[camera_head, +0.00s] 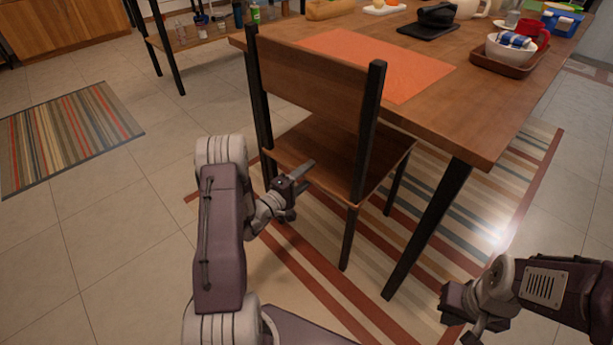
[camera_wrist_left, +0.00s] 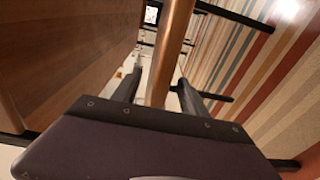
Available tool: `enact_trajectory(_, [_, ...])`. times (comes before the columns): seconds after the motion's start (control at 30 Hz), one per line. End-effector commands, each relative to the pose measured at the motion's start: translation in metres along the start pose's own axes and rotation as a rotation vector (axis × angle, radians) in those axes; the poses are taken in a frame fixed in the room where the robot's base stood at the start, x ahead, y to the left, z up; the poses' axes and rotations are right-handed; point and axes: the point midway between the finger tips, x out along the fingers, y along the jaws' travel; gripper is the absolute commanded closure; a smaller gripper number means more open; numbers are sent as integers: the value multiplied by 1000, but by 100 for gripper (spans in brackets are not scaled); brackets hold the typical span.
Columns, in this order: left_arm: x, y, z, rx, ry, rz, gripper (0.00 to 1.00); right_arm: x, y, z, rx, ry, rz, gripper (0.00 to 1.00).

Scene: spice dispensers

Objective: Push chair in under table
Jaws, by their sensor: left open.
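The chair (camera_head: 318,78) has a brown wooden back, black posts and a wooden seat (camera_head: 325,150). It stands upright at the near side of the wooden table (camera_head: 470,125), its back toward me and the seat's far part close to or beneath the tabletop edge. My left gripper (camera_head: 300,180) is at the rear edge of the seat, below the backrest. In the left wrist view its open fingers (camera_wrist_left: 160,92) are on either side of a wooden edge (camera_wrist_left: 172,45); contact is unclear. My right gripper (camera_head: 462,318) is low at the right, apart from the chair; its jaw opening is unclear.
A black table leg (camera_head: 428,230) stands right of the chair. A striped rug (camera_head: 480,205) lies under both. An orange placemat (camera_head: 385,62) and a tray with a bowl (camera_head: 510,62) are on the table. Tiled floor (camera_head: 110,215) at left is clear beside another striped rug (camera_head: 68,135).

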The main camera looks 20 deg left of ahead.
Motion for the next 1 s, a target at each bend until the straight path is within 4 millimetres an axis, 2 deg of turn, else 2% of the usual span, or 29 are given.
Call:
enact_trajectory(0.1, [8,0,0,0,0,2,49,1,0,0,0,0,0,100])
enact_trajectory(0.33, [9,0,0,0,1,1,49,1,0,0,0,0,0,100])
enact_trajectory(0.37, [9,0,0,0,1,1,55,1,0,0,0,0,0,100])
enact_trajectory(0.5, [9,0,0,0,1,0,94,1,0,0,0,0,0,100])
enact_trajectory(0.53, [9,0,0,-1,1,1,100,1,0,0,0,0,0,100])
enact_trajectory(1.0, [8,0,0,0,1,0,100,1,0,0,0,0,0,100])
